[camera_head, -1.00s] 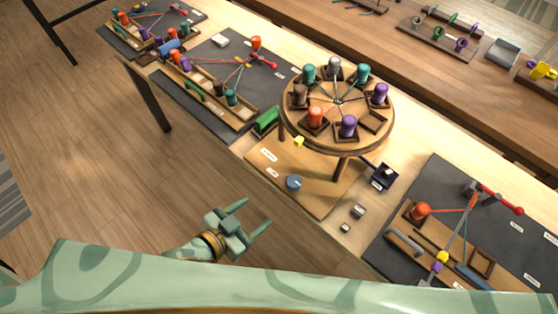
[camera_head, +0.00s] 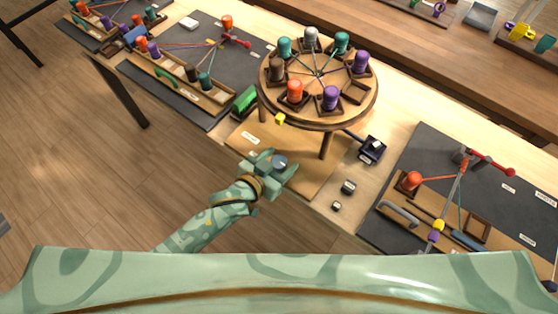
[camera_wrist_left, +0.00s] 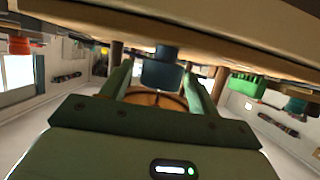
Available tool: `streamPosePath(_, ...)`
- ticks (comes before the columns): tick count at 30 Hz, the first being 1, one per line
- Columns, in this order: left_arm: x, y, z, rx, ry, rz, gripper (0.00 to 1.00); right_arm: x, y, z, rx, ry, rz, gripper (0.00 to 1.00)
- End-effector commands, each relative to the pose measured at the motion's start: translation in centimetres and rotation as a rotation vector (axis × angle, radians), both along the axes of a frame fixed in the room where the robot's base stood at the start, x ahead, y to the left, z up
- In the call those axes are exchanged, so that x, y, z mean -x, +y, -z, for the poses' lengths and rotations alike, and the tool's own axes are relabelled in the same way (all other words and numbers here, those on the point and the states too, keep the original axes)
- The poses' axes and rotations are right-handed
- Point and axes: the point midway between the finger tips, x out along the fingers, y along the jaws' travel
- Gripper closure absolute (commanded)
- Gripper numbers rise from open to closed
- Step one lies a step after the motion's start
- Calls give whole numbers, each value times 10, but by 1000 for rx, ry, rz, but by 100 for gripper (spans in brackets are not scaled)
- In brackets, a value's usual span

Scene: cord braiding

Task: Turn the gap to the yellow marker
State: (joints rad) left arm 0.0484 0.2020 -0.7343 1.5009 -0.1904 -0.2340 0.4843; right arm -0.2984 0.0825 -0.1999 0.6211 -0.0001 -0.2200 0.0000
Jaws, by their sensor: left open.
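The round wooden braiding disc (camera_head: 264,103) stands on legs with bobbins of several colours in square holders around its rim. The gap, an empty square holder (camera_head: 356,93), is at the disc's right side, between two purple bobbins. The yellow marker (camera_head: 280,118) is a small block at the disc's front left edge, well apart from the gap. A blue-grey knob (camera_head: 280,161) is below the disc's front. My left gripper (camera_head: 276,167) is open at the knob. In the left wrist view the knob (camera_wrist_left: 162,70) sits between the fingers; contact cannot be told. My right gripper is not in view.
Dark mats with braiding boards lie on both sides.

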Motion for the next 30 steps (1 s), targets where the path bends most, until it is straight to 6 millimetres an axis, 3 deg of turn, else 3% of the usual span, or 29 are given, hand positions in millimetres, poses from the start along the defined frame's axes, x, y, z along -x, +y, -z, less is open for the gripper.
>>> streamPosePath(8,-2,-1,1,-1,1,0,39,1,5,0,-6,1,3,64)
streamPosePath(13,-2,-1,1,-1,1,0,81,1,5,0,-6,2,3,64)
streamPosePath(14,-1,-1,1,-1,1,0,84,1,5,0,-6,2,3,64)
streamPosePath(23,-2,0,0,-3,-1,24,84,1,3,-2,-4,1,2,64)
streamPosePath(30,-3,1,-2,-8,-5,140,84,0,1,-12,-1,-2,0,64)
